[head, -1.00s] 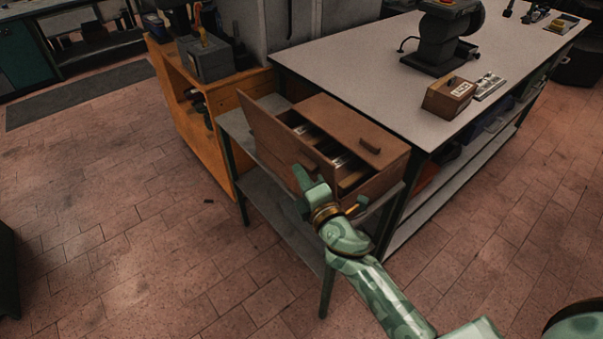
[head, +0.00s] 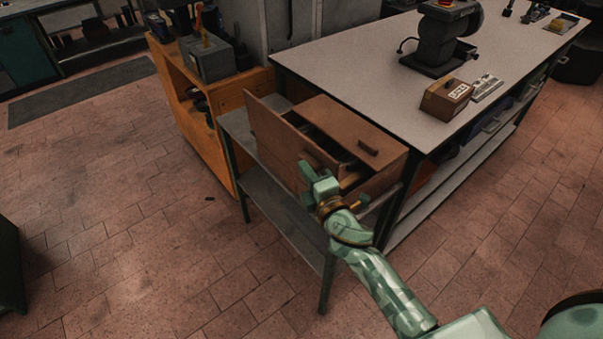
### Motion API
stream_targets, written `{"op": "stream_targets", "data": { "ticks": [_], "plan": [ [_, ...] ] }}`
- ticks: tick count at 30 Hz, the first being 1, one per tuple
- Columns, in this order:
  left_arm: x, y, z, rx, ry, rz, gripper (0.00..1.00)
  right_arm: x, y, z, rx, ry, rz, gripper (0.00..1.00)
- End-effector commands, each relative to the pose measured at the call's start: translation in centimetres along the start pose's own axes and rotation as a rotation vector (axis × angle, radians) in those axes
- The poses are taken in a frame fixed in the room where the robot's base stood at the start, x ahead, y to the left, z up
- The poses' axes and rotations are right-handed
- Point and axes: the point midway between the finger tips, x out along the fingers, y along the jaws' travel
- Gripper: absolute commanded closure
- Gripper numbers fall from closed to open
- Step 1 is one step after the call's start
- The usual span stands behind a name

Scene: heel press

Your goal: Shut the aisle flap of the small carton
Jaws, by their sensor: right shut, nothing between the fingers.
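The small carton (head: 378,190) is a brown box on a low grey side table. Its right-hand top flap (head: 345,122) lies flat over the top, with a small brown block on it. Its aisle flap (head: 272,137), on the left, stands up at a slant, leaving a dark gap between the two flaps. My right gripper (head: 309,172) is shut and empty, at the near end of the aisle flap on its outer side. It appears to touch the flap; the exact contact is hidden. My left gripper is out of view.
The side table (head: 262,190) stands against a long grey workbench (head: 345,60). An orange cabinet (head: 190,125) stands behind it. A small labelled wooden box (head: 446,98) is on the bench.

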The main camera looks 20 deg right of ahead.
Motion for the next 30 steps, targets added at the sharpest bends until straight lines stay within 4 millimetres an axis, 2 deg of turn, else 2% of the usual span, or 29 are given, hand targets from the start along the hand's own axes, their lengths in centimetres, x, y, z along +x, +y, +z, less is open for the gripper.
{"op": "stream_targets", "data": {
  "ticks": [1, 6, 15, 24, 30],
  "plan": [
    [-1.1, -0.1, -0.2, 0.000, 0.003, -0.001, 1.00, 0.1, 0.8, 0.4, 0.025, -0.001, -0.005, 1.00],
    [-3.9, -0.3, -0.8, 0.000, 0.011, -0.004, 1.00, 0.5, 1.8, 2.0, 0.152, -0.002, -0.038, 1.00],
    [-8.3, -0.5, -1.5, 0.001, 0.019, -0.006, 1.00, 1.4, 2.1, 5.5, 0.430, -0.001, -0.108, 1.00],
    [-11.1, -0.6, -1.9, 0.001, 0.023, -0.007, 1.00, 2.2, 1.3, 9.0, 0.706, -0.002, -0.178, 1.00],
    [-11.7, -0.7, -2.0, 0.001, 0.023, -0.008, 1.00, 2.8, 0.1, 11.2, 0.890, -0.002, -0.224, 1.00]
  ]
}}
